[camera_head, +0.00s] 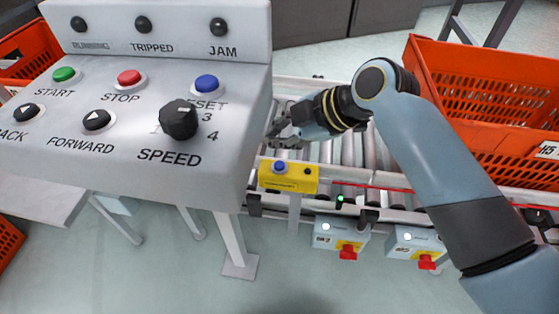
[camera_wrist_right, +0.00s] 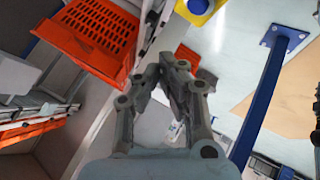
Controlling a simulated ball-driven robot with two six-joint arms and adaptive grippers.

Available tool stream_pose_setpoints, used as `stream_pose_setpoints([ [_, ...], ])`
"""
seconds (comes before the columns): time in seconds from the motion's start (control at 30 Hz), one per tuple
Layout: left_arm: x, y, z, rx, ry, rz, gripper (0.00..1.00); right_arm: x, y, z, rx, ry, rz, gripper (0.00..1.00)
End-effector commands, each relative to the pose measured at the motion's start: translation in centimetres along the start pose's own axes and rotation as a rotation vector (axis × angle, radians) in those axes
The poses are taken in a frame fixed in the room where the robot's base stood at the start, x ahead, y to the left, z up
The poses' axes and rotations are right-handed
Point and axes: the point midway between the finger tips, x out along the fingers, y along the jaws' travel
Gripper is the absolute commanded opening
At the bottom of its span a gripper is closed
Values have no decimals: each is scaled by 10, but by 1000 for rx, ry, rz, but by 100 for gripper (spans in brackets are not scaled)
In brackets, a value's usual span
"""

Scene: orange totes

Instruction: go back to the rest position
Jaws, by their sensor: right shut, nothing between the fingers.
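My right gripper (camera_head: 283,128) shows in the head view just right of the control panel, above the roller conveyor. It is shut and empty. In the right wrist view its fingers (camera_wrist_right: 165,75) come together with nothing between them. My right arm comes in from the lower right and bends at a raised elbow. My left gripper is not in view. The grey control panel (camera_head: 110,185) stands close on the left, with a green START button (camera_head: 64,74), a red STOP button (camera_head: 130,78), a blue RESET button (camera_head: 206,84) and a black SPEED knob (camera_head: 179,119).
A yellow box (camera_head: 288,178) with a blue button sits on the conveyor's near side. The roller conveyor (camera_head: 325,155) runs behind it. An orange tote (camera_head: 480,95) stands at the right, and another (camera_head: 30,45) at the far left. Two grey switch boxes with red knobs (camera_head: 347,252) hang below the conveyor.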

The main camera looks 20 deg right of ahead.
Motion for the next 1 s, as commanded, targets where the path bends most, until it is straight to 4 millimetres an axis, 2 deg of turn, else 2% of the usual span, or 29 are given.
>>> stream_pose_setpoints([
  [0.47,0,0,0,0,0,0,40,0,0,0,1,0,0,0],
  [0.57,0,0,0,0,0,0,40,-5,-8,4,38,-19,-11,0],
  [0.67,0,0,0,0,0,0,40,-22,-31,16,165,-84,-39,0],
  [0.8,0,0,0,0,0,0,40,-69,-80,39,476,-257,-61,0],
  [1.0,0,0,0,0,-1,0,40,-127,-122,57,825,-455,-3,0],
])
